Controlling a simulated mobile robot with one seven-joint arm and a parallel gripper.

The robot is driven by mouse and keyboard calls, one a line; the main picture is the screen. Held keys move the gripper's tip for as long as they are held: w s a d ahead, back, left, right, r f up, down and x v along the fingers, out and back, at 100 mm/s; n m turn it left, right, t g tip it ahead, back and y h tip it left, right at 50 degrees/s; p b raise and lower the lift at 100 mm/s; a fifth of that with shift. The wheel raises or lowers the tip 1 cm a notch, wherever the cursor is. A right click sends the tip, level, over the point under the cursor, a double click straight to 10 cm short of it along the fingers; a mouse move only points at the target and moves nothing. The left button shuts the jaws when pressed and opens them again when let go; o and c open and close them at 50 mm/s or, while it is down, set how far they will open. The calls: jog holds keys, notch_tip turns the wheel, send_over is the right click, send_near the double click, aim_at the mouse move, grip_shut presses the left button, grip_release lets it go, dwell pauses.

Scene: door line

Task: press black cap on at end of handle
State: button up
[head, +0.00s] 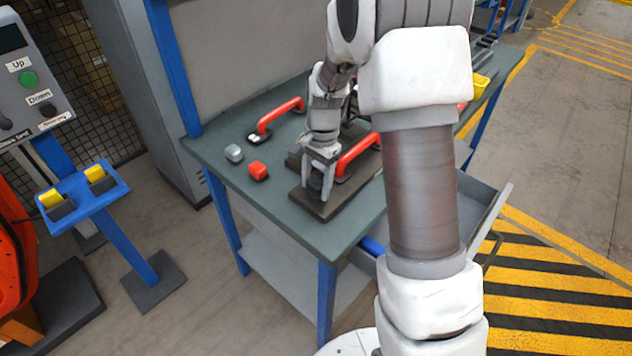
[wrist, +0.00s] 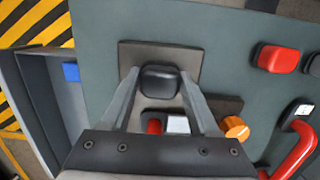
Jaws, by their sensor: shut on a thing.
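My gripper (head: 319,182) is over the front of a dark plate (head: 318,207) on the bench. In the wrist view its fingers (wrist: 160,80) are shut on a black cap (wrist: 160,83), which lies over the plate there. A red handle (head: 360,152) lies right beside the gripper in the head view. In the wrist view, part of red (wrist: 153,127) and a pale square (wrist: 178,124) show between the fingers, apart from the cap in the picture. Whether the cap touches the plate or the handle cannot be told.
A red cap (head: 258,171), a grey cap (head: 234,153) and another red handle (head: 280,115) lie on the green bench top (head: 290,228). An orange knob (wrist: 236,128) shows in the wrist view. An open drawer (head: 486,205) juts out at the right.

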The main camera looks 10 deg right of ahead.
jog(key=shift+f, duration=0.2)
jog(key=o, duration=1.4)
jog(key=shift+r, duration=0.1)
jog(key=r, duration=0.5)
jog(key=d+r+p, duration=0.1)
jog(key=r, duration=0.5)
jog(key=w+r+p, duration=0.1)
jog(key=r, duration=0.5)
jog(key=shift+w+d, duration=0.1)
jog(key=shift+d, duration=0.3)
